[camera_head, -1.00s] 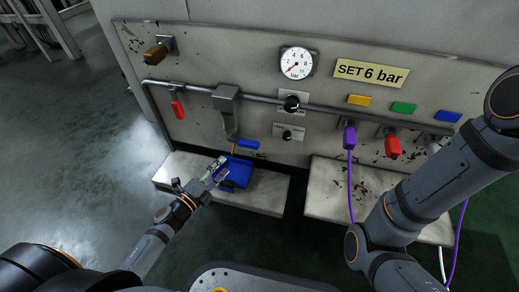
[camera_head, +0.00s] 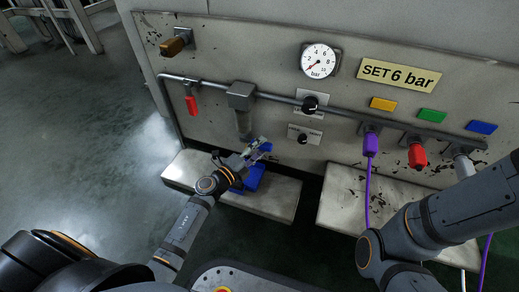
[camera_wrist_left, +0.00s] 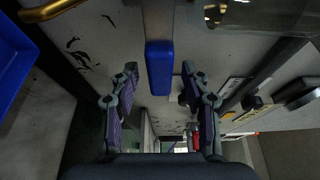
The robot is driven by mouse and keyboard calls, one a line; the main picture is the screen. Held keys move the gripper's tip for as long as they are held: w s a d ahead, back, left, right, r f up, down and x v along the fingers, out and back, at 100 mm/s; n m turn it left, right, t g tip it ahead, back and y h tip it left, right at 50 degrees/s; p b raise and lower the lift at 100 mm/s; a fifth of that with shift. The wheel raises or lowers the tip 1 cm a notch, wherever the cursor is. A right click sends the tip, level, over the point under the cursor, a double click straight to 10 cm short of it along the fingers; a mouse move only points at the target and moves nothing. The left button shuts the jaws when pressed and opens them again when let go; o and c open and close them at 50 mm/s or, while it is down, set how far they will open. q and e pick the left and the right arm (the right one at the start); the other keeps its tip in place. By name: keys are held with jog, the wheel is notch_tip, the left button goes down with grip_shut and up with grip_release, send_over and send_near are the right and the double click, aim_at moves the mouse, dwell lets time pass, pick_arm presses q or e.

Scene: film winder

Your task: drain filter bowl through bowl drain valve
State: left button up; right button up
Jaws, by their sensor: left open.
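The filter bowl (camera_head: 244,125) hangs below its grey filter head (camera_head: 240,96) on the pipe. The drain valve's blue handle (camera_wrist_left: 159,67) shows in the left wrist view between my left gripper's (camera_wrist_left: 160,72) fingertips. The gripper is open, one finger on each side with a gap to the handle. In the head view, my left gripper (camera_head: 258,149) is just right of and below the bowl and covers most of the handle. The blue tray (camera_head: 254,179) sits below, partly hidden by my gripper. Its edge also shows in the left wrist view (camera_wrist_left: 14,55). My right gripper is out of view.
A pressure gauge (camera_head: 320,60), a black knob (camera_head: 310,103) and a smaller knob (camera_head: 302,139) are on the panel. A red lever (camera_head: 191,105) hangs left of the filter. Purple (camera_head: 371,143) and red (camera_head: 417,156) connectors are at the right. A second ledge (camera_head: 345,205) stands right of a gap.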

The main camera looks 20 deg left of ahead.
pick_arm(q)
jog(key=shift+w+d, duration=0.1)
jog(key=shift+w, duration=0.05)
jog(key=shift+c, duration=0.4)
grip_shut()
